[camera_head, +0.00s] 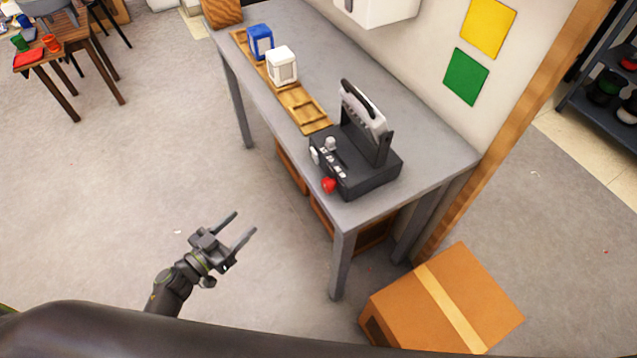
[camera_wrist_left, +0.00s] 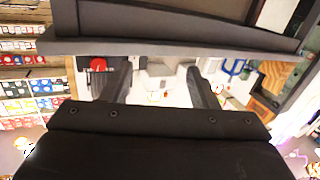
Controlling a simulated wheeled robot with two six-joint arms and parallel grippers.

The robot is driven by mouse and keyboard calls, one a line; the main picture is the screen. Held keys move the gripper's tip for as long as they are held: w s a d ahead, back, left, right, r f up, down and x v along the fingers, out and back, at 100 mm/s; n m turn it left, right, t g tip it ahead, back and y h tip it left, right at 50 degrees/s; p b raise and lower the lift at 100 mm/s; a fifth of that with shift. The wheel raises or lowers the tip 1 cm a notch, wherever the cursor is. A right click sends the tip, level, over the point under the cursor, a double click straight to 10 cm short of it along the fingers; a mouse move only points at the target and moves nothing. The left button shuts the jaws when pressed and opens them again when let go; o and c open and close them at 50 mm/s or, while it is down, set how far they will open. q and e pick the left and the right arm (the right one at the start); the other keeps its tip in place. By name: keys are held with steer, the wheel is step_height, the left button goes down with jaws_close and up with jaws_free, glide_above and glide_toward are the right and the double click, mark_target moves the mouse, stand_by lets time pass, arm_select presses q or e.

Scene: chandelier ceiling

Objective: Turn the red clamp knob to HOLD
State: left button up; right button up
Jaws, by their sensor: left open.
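The red clamp knob (camera_head: 328,185) is on the front face of a dark box-shaped device (camera_head: 358,178) that stands on the grey table. A light lever or knob (camera_head: 330,143) and several small pale parts are on the device's top, and a tilted frame with a black handle (camera_head: 362,105) rises at its back. I cannot read any HOLD mark. My left gripper (camera_head: 242,226) is open and empty, over the floor in front of the table and apart from the device. Its fingers also show in the left wrist view (camera_wrist_left: 158,88), with nothing between them. My right gripper is not in view.
The grey table (camera_head: 435,150) has a wooden rack (camera_head: 302,108) with a white block (camera_head: 281,66) and a blue block (camera_head: 260,41). A cardboard box (camera_head: 445,305) stands on the floor by the table's right end.

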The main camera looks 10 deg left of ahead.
mark_target(324, 187)
arm_select(q)
steer(key=s+d+r+m+g+h, duration=0.2)
steer(key=d+r+m+g+h, duration=0.15)
steer(key=d+r+h, duration=0.35)
steer(key=shift+g+y, duration=0.35)
steer(key=shift+y, duration=0.45)
steer(key=x, duration=1.1)
steer(key=r+p+x, duration=0.1)
steer(key=x, duration=0.4)
steer(key=shift+w+a, duration=0.15)
steer(key=shift+w, duration=0.35)
steer(key=c, duration=1)
